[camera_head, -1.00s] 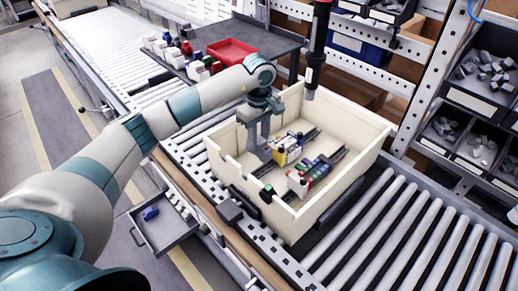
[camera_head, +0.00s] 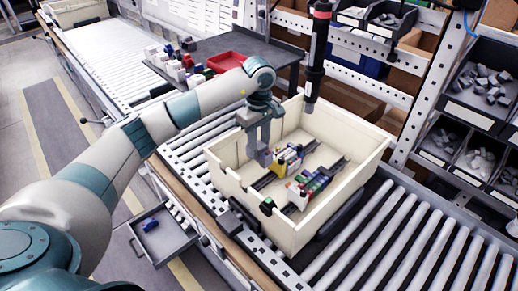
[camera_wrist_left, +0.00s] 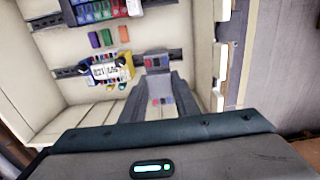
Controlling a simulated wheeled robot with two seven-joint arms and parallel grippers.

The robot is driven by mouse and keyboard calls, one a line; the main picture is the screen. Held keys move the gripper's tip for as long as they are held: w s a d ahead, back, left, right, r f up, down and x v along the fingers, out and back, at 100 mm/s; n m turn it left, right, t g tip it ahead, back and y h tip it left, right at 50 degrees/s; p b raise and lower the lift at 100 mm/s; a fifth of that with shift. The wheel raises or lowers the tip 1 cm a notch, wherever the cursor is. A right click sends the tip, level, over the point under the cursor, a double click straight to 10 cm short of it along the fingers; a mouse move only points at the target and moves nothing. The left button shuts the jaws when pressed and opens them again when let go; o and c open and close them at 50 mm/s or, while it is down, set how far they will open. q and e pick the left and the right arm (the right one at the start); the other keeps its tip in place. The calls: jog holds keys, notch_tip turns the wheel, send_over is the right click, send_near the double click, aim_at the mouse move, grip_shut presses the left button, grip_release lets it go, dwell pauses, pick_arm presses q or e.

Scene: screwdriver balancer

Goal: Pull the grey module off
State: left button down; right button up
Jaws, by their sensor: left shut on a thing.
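My left gripper (camera_head: 263,155) reaches down into the left part of a cream bin (camera_head: 330,205). It is shut on a grey module (camera_wrist_left: 160,90), whose small red and blue marks show between the fingers in the left wrist view. The fingers hide most of the module, and I cannot tell whether it still touches the rail. A yellow module with a white label (camera_head: 289,160) stands close beside the gripper on a dark rail (camera_wrist_left: 70,72). It also shows in the left wrist view (camera_wrist_left: 107,71). My right gripper is not in view.
A second rail with red, green and blue modules (camera_head: 312,183) lies nearer the bin's front wall. A dark tool (camera_head: 316,60) hangs over the bin's back wall. A small open drawer (camera_head: 163,238) holds a blue piece. A red tray (camera_head: 227,62) stands on the back shelf.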

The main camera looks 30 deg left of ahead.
aim_at(259, 145)
pick_arm(q)
jog(key=shift+r+p, duration=0.4)
jog(key=shift+r, duration=1.25)
